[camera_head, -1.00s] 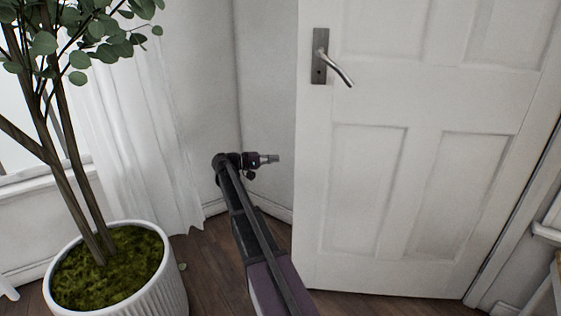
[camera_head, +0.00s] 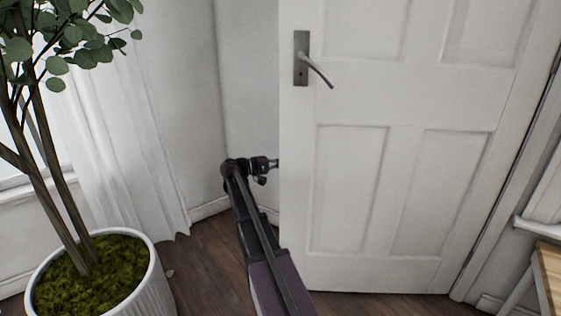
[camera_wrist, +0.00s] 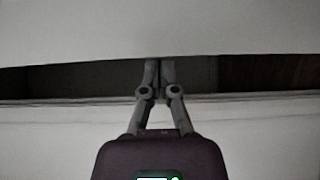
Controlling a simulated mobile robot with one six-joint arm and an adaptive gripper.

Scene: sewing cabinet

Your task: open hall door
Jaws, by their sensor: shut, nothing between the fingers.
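The white panelled door (camera_head: 400,105) fills the right half of the head view. Its lever handle (camera_head: 318,72) is on a dark plate near the left edge. That left edge stands in front of the pale walls, and no doorway opening shows beside it. My gripper (camera_head: 275,163) is at the door's left edge, well below the handle; its tip seems to pass behind the edge, though contact is unclear. In the wrist view my gripper (camera_wrist: 159,62) has its fingers together and empty, over a dark band between pale surfaces that I cannot identify for certain.
A potted plant (camera_head: 150,280) in a white ribbed pot stands at the left, beside a white curtain (camera_head: 125,130). A wooden-topped piece of furniture (camera_head: 548,262) is at the lower right. Wooden floor (camera_head: 205,262) shows between the pot and my arm.

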